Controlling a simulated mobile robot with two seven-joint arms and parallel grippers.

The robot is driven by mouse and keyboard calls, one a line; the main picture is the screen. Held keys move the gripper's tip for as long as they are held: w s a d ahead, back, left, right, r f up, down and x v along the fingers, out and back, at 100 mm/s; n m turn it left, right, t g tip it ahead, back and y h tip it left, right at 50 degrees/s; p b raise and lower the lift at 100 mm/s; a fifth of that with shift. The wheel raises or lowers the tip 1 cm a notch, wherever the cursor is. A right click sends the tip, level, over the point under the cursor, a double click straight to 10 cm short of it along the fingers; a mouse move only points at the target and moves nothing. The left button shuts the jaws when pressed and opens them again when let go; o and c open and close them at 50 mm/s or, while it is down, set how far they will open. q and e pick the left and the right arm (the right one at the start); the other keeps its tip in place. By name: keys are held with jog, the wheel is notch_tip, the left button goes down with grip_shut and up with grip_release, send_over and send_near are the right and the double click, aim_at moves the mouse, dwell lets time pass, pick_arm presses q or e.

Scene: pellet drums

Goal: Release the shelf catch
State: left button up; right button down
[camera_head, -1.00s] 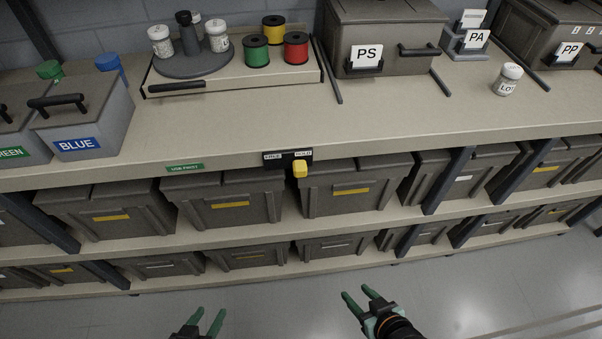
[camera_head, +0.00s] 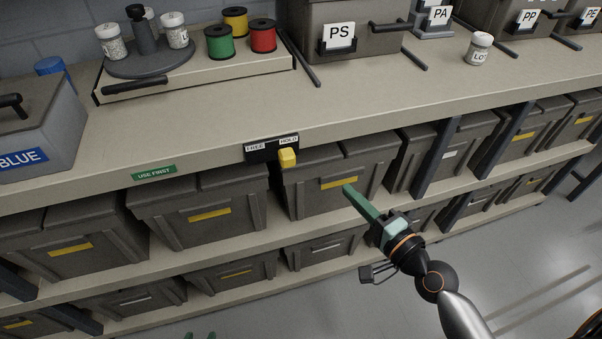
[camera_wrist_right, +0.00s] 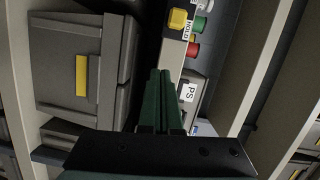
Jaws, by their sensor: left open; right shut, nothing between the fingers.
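The shelf catch is a black plate (camera_head: 262,151) on the worktop's front edge, labelled FREE on the left and HOLD on the right. Its yellow knob (camera_head: 288,158) sits at the HOLD end. The knob (camera_wrist_right: 178,20) also shows near the top of the right wrist view, beside the HOLD label. My right gripper (camera_head: 347,188) is shut and empty, fingers together, in front of the bins, below and to the right of the knob, apart from it. My left gripper (camera_head: 199,336) barely shows at the bottom edge; only its green fingertips are visible, apart.
Lidded grey bins (camera_head: 340,185) fill the shelves under the worktop (camera_head: 225,110). A green USE FIRST label (camera_head: 154,173) is left of the catch. Spools (camera_head: 220,42), jars and a PS box (camera_head: 340,50) stand on top. Dark slanted posts (camera_head: 437,157) cross the shelves at right.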

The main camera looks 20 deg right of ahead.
aim_at(287, 157)
pick_arm(q)
jog(key=shift+w+f, duration=0.15)
pick_arm(e)
jog(key=shift+w+d+r+m+t, duration=0.15)
jog(key=shift+w+r+m+t, duration=0.15)
jog(key=shift+r+m, duration=0.3)
jog(key=w+a, duration=0.1)
jog(key=w, duration=0.2)
jog(key=w+a+p, duration=0.1)
jog(key=w+a, duration=0.1)
jog(key=w, duration=0.1)
jog(key=w+a+p, duration=0.1)
jog(key=w+a, duration=0.1)
jog(key=w, duration=0.1)
jog(key=shift+w+a, duration=0.2)
jog(key=shift+a, duration=0.05)
jog(key=shift+a+p, duration=0.3)
jog(key=shift+a, duration=0.25)
pick_arm(q)
jog(key=shift+s+a+r, duration=0.25)
jog(key=shift+s+a, duration=0.05)
jog(key=shift+a, duration=0.15)
jog(key=shift+s+a+r, duration=0.25)
jog(key=shift+s+a, duration=0.05)
jog(key=shift+a, duration=0.15)
jog(key=shift+d, duration=0.1)
pick_arm(e)
jog(key=shift+a, duration=0.1)
